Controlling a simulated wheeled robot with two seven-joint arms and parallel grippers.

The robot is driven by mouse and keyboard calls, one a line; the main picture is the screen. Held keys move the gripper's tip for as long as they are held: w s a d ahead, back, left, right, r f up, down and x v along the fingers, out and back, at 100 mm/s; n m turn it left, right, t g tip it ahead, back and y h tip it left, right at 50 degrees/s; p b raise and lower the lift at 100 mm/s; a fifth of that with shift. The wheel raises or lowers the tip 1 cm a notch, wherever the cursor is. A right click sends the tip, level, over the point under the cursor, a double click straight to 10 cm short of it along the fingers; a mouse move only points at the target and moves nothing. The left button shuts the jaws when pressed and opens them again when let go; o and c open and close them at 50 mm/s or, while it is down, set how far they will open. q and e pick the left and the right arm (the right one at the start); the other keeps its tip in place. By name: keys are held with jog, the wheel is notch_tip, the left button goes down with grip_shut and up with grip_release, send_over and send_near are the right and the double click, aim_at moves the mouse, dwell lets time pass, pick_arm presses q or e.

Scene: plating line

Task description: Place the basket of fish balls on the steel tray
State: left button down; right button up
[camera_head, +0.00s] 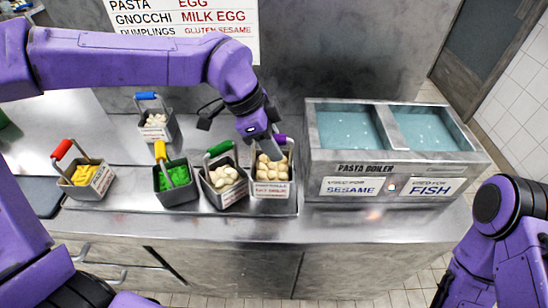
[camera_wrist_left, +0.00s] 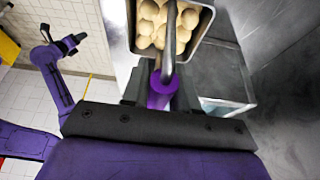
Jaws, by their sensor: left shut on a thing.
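The basket of round beige balls (camera_head: 272,188) has a purple handle and a white label too small to read fully. It stands at the right end of the row of baskets, beside the boiler. My left gripper (camera_head: 268,138) is shut on its purple handle (camera_wrist_left: 162,90). The balls (camera_wrist_left: 160,27) show inside the basket in the left wrist view. The steel tray (camera_head: 230,212) lies under the row; I cannot tell whether the held basket touches it. My right gripper (camera_wrist_left: 46,34) shows small at the left of the wrist view, its jaws unclear.
A green-handled basket (camera_head: 224,182) stands close left of the held one. Baskets with yellow (camera_head: 175,180), red (camera_head: 85,178) and blue (camera_head: 155,125) handles are farther left. The pasta boiler (camera_head: 390,160) blocks the right side. The counter front edge (camera_head: 200,228) is clear.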

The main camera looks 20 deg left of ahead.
pick_arm(q)
jog(key=f, duration=0.1)
jog(key=w+f, duration=0.1)
jog(key=f, duration=0.3)
jog(key=shift+w+f+p, duration=0.1)
jog(key=shift+w+p, duration=0.3)
jog(key=shift+s, duration=0.4)
jog(key=c, duration=1.3)
grip_release()
jog(key=o, duration=0.4)
jog(key=shift+o, duration=0.2)
jog(key=shift+w, duration=0.2)
pick_arm(e)
jog(key=shift+w+r, duration=0.25)
jog(key=shift+w, duration=0.1)
pick_arm(q)
jog(key=shift+s+r, duration=0.1)
jog(key=shift+r, duration=0.25)
jog(key=b+v, duration=0.1)
jog(key=v, duration=1)
jog(key=shift+r+b, duration=0.35)
pick_arm(e)
jog(key=shift+s+f, duration=0.1)
jog(key=shift+f, duration=0.65)
pick_arm(q)
jog(key=shift+a, duration=0.1)
